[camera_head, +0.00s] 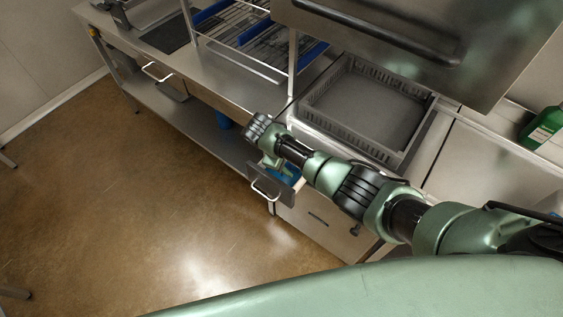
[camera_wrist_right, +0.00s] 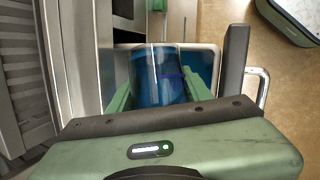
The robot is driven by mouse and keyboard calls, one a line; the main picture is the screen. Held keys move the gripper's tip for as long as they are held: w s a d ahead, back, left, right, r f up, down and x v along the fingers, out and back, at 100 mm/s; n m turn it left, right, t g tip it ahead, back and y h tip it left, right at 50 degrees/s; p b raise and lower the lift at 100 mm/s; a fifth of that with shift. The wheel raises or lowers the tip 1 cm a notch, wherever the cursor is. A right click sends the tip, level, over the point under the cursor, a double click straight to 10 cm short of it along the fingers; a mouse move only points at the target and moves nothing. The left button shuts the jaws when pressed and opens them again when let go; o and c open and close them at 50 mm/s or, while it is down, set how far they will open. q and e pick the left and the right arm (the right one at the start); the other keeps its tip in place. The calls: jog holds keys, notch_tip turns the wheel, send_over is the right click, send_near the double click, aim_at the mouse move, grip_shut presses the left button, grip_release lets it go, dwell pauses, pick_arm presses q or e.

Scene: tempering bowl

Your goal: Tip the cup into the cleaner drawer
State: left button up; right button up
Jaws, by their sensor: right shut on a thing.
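A clear, bluish cup (camera_wrist_right: 157,68) sits between the two green fingers of my right gripper (camera_wrist_right: 158,90), which is shut on it. In the head view my right gripper (camera_head: 268,163) is over the pulled-out drawer (camera_head: 270,188), and the cup is mostly hidden by the wrist. The drawer shows behind the cup in the wrist view, with a pale rim, blue inside, a dark front panel (camera_wrist_right: 236,62) and a metal handle (camera_wrist_right: 262,88). I cannot tell how far the cup is tilted or what is in it. My left gripper is out of view.
A grey dish rack (camera_head: 365,108) lies in the counter beside my right arm, under a raised steel hood (camera_head: 420,45). A wire shelf with blue trays (camera_head: 250,35) stands further left. A green bottle (camera_head: 541,128) stands at the right. The floor (camera_head: 150,210) is clear.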

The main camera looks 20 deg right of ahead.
jog(key=shift+d, duration=0.1)
dwell(0.4)
jog(key=shift+h+b, duration=0.3)
jog(key=shift+b, duration=0.05)
jog(key=shift+r+g+b, duration=0.1)
jog(key=shift+g+b, duration=0.3)
jog(key=shift+b, duration=0.05)
jog(key=shift+h, duration=0.3)
jog(key=shift+r, duration=0.1)
jog(key=shift+g+h+b, duration=0.3)
jog(key=shift+b, duration=0.5)
jog(key=shift+r, duration=0.1)
